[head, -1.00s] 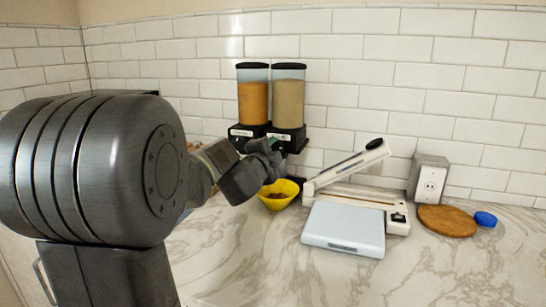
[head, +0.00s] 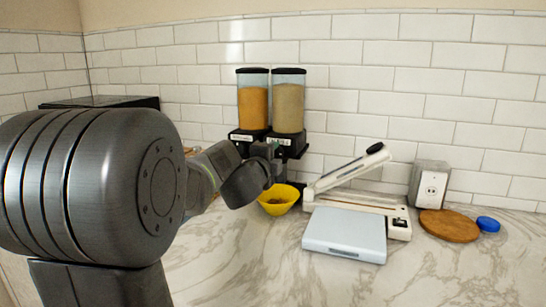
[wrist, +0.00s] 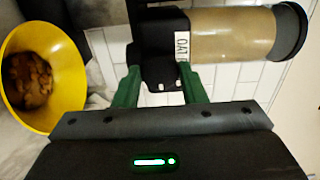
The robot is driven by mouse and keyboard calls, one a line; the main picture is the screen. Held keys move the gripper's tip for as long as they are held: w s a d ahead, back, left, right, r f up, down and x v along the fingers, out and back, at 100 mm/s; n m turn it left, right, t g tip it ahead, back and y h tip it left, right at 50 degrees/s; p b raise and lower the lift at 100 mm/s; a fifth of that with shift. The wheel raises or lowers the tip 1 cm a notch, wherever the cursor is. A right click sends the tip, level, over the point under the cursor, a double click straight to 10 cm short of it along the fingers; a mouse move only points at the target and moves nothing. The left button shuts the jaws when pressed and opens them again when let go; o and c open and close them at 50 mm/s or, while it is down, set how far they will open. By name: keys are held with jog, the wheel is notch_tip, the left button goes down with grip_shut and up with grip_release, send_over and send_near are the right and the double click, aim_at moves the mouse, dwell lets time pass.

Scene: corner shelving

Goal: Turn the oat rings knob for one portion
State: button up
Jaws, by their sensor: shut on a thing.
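The oat rings dispenser (head: 289,106) is the right one of a pair, a clear bin of beige grain with a black lid. It lies sideways in the wrist view (wrist: 232,36), where a label reading "OAT" shows. My gripper (wrist: 160,88) has green fingers on either side of the black knob (wrist: 161,76) at the dispenser's base and is shut on it. In the head view my gripper (head: 270,160) is in front of the dispenser bases, and the knob is hidden. A yellow bowl (head: 270,207) with brown pieces inside stands below; it also shows in the wrist view (wrist: 72,75).
The left dispenser (head: 252,106) holds orange contents. A white sealer-like device (head: 400,222) with a raised lever and a pale flat scale (head: 345,232) lie right of the bowl.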

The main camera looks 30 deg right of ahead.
jog(key=o, duration=1)
jog(key=p+v, duration=0.1)
jog(key=v, duration=1.3)
jog(key=shift+w+d, duration=0.1)
jog(key=shift+d, duration=0.05)
jog(key=b+x, duration=0.1)
jog(key=x, duration=1.2)
jog(key=shift+w+d, duration=0.2)
jog(key=shift+d, duration=0.05)
